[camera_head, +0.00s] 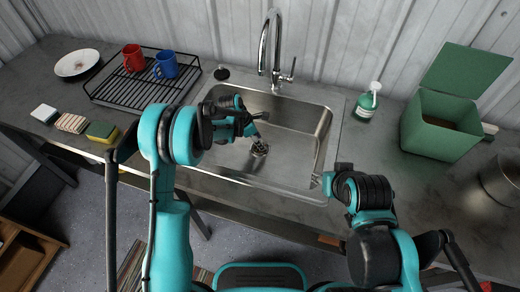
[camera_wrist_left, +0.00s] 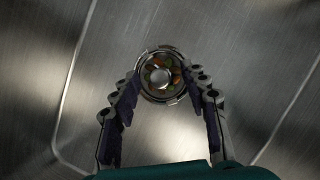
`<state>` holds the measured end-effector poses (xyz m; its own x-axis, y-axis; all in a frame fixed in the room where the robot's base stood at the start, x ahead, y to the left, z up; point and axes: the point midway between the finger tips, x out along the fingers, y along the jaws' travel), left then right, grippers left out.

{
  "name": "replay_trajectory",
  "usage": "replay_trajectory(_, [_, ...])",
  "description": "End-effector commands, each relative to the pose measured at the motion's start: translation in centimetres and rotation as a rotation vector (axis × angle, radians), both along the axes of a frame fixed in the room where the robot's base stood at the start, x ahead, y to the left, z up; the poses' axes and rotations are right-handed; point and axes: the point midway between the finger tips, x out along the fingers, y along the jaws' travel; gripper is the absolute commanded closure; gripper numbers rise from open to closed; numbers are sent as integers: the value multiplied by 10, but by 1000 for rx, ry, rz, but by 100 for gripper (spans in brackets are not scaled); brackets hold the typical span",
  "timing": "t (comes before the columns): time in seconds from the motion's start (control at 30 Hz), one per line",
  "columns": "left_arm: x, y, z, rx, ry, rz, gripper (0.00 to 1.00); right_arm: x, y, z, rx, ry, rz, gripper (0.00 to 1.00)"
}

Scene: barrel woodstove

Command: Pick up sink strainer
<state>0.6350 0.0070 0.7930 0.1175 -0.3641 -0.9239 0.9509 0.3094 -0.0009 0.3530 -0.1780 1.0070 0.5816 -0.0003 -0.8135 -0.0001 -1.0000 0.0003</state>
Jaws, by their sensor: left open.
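The sink strainer (camera_head: 259,148) is a small round metal basket in the bottom of the sink (camera_head: 290,160). In the left wrist view the strainer (camera_wrist_left: 161,75) has a central knob and greenish and orange bits inside. My left gripper (camera_head: 254,126) is over the sink, close to the strainer.
A tall faucet (camera_head: 270,50) stands behind the sink. A dish rack (camera_head: 140,85) with a red mug (camera_head: 133,58) and a blue mug (camera_head: 166,65) is on the left. A soap bottle (camera_head: 367,101) and a green bin (camera_head: 440,125) stand on the right.

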Motion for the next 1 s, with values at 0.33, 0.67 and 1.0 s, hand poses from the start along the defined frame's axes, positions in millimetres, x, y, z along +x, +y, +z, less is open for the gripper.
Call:
replay_trajectory(0.33, [1,-5,-10,0,-1,-1,66,0,0,-4,0,0,0,60])
replay_trajectory(0.67, [1,-5,-10,0,-1,-1,100,0,0,-4,0,0,0,60])
replay_trajectory(1.0, [1,-5,23,0,-1,-1,100,0,0,10,0,0,0,60])
